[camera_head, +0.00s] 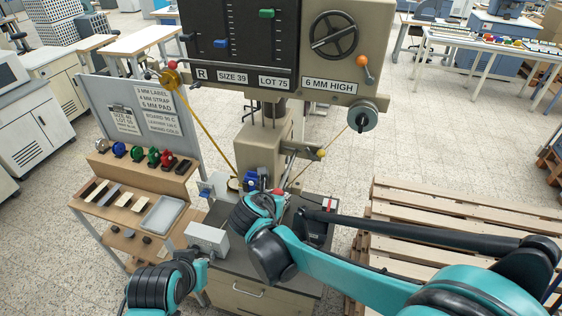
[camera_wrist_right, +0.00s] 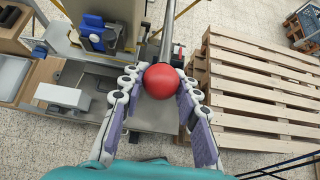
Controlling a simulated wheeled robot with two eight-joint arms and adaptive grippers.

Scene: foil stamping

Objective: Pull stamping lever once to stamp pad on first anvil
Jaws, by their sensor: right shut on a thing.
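The stamping lever ends in a red ball knob (camera_wrist_right: 161,81), with its grey rod (camera_wrist_right: 167,35) running away from it in the right wrist view. My right gripper (camera_wrist_right: 160,88) is shut on this knob, one finger on each side. In the head view the red knob (camera_head: 279,191) only just shows beyond my right wrist. The stamping press (camera_head: 262,147) stands behind it, with a blue part (camera_head: 250,181) low on its front. I cannot make out the pad or the first anvil.
A wooden shelf unit (camera_head: 133,217) with coloured foil rolls and a grey tray (camera_head: 160,215) stands left of the press. A light grey box (camera_head: 207,238) sits on the bench near my left arm. Wooden pallets (camera_head: 430,205) lie to the right.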

